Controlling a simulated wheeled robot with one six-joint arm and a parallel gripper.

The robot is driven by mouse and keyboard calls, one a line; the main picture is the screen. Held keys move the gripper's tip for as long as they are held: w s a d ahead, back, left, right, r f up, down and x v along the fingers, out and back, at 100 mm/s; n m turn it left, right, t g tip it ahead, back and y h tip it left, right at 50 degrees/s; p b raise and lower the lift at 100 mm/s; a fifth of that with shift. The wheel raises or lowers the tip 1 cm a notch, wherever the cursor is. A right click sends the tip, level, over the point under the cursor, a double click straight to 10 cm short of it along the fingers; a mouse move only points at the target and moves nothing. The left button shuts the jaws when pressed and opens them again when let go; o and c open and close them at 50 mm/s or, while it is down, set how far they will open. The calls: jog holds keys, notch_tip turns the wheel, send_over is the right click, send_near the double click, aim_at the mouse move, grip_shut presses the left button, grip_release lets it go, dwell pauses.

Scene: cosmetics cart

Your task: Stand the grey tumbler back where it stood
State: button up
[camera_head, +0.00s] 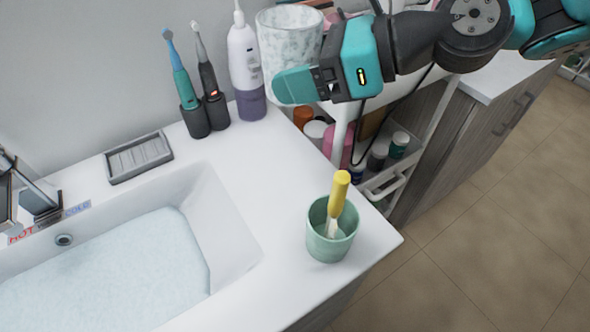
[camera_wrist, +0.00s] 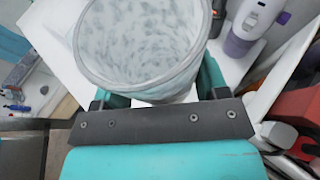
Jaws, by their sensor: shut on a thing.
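The grey tumbler (camera_head: 288,42) is a pale cup with grey marbling, its open rim upward. It is in my gripper (camera_head: 305,82), whose teal fingers are shut on it, at the back of the counter by the cart. In the wrist view the tumbler (camera_wrist: 140,45) fills the upper middle between the fingers, and I look into its mouth; it looks empty. Its base is hidden behind a finger in the head view, and I cannot tell whether it touches anything below.
A green cup (camera_head: 320,245) with a yellow-handled brush (camera_head: 340,195) stands near the counter's front right corner. A soap dish (camera_head: 138,157) borders the water-filled sink (camera_head: 225,215). Cart shelves hold several containers (camera_head: 398,145).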

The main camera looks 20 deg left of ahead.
aim_at(297, 184)
jog(key=f+b, duration=0.1)
jog(key=f, duration=0.8)
jog(key=f+b, duration=0.1)
jog(key=f, duration=0.9)
jog(key=shift+s+a+f, duration=0.1)
jog(key=shift+a+f, duration=0.05)
jog(key=shift+a, duration=0.05)
jog(key=shift+f, duration=0.1)
jog(key=o, duration=1.1)
jog(key=shift+c, duration=0.2)
jog(key=shift+d, duration=0.1)
jog(key=v, duration=1.2)
